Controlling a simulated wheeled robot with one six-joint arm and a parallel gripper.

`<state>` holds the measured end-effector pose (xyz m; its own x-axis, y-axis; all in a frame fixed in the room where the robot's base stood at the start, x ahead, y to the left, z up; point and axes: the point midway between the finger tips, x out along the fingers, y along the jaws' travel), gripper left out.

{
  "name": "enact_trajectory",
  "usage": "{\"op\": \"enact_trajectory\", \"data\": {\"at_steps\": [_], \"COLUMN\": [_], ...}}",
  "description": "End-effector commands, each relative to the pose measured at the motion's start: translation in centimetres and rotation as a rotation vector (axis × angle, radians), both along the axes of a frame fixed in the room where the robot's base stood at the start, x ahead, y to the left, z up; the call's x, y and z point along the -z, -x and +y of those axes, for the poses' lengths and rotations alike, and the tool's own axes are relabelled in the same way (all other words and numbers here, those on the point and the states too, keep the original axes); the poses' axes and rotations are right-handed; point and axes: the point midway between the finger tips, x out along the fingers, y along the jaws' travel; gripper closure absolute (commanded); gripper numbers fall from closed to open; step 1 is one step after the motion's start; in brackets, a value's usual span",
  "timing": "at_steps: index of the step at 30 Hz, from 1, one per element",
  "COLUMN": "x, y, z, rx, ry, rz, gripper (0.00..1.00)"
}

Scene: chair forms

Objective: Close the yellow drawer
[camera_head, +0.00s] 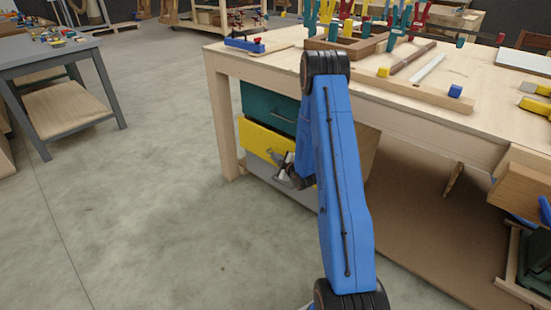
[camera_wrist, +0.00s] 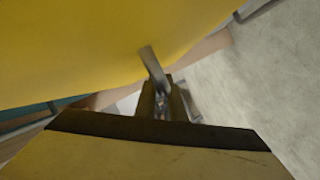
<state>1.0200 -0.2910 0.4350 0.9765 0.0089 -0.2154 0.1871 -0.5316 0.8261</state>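The yellow drawer (camera_head: 258,138) is in the workbench's drawer unit, below a teal drawer (camera_head: 268,107) and above a grey one. Its front seems to stand out slightly from the teal one, but how far is hard to tell. My blue arm hides its right part. My gripper (camera_head: 284,174) is low in front of the yellow drawer, at its handle area. In the wrist view, the yellow front (camera_wrist: 75,45) fills the top, and a grey bar, apparently the handle (camera_wrist: 152,65), reaches to my gripper's fingers (camera_wrist: 162,100). Whether they grip it is unclear.
The wooden workbench (camera_head: 480,110) carries clamps, blocks and a tool rack above the drawers. A grey side table (camera_head: 45,55) stands at the left. The concrete floor (camera_head: 150,200) between is clear. A wooden box (camera_head: 525,192) stands at the right edge.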

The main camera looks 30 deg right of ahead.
Motion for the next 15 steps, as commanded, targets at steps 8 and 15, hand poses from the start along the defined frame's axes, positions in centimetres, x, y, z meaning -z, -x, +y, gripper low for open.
{"op": "enact_trajectory", "data": {"at_steps": [8,15], "x": [0.0,0.1], "y": [-0.4,-1.4], "z": [-1.1,-3.9], "rx": [0.002,0.001], "ry": [-0.001,0.000], "rz": [0.000,0.001], "gripper": [1.00,1.00]}}
